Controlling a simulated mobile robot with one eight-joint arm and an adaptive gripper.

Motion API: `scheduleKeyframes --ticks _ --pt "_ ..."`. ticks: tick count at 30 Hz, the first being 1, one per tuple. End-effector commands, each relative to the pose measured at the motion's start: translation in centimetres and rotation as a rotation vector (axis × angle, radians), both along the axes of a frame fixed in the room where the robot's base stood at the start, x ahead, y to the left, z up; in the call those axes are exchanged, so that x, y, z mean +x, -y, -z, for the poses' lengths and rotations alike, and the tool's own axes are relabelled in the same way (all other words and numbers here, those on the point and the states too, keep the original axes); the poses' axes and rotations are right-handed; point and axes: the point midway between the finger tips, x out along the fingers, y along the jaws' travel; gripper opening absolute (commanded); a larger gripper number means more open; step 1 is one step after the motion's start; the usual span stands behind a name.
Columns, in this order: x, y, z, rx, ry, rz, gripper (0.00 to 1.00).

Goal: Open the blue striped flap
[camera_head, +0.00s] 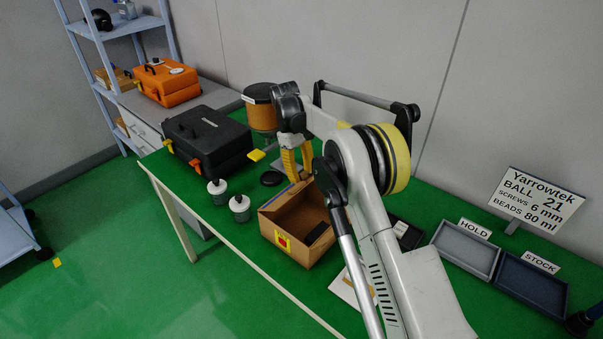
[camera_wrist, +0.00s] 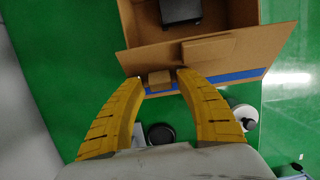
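The cardboard box (camera_head: 279,237) stands open on the green table in the head view. In the wrist view, a cardboard flap (camera_wrist: 150,60) runs along the box's near side, with a blue stripe (camera_wrist: 240,77) beside its edge. A small cardboard tab (camera_wrist: 159,79) juts out by the stripe. My gripper (camera_wrist: 162,84) has its yellow fingers apart, with the tab between their tips; contact cannot be made out. In the head view, my gripper (camera_head: 297,166) is at the box's back edge, and the arm hides part of the box.
A dark block (camera_wrist: 180,10) lies inside the box. Two white-grey jars (camera_head: 239,208) and a black round lid (camera_head: 271,178) are close by. A black case (camera_head: 207,140) stands to the left. Trays (camera_head: 466,248) lie at the right.

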Motion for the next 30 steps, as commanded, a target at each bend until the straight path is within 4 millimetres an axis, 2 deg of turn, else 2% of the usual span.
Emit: scheduleKeyframes --ticks 9,13,17,24,30 --pt "0.0 -0.1 -0.1 0.001 0.001 0.000 0.49" --pt "0.2 -0.2 -1.0 0.001 0.001 -0.001 0.49" --pt "0.5 -0.6 -3.4 0.001 0.001 -0.001 0.49" --pt "1.5 -1.5 -8.8 0.001 0.001 0.000 0.49" --pt "1.9 -1.9 -11.1 0.001 0.001 0.001 0.49"
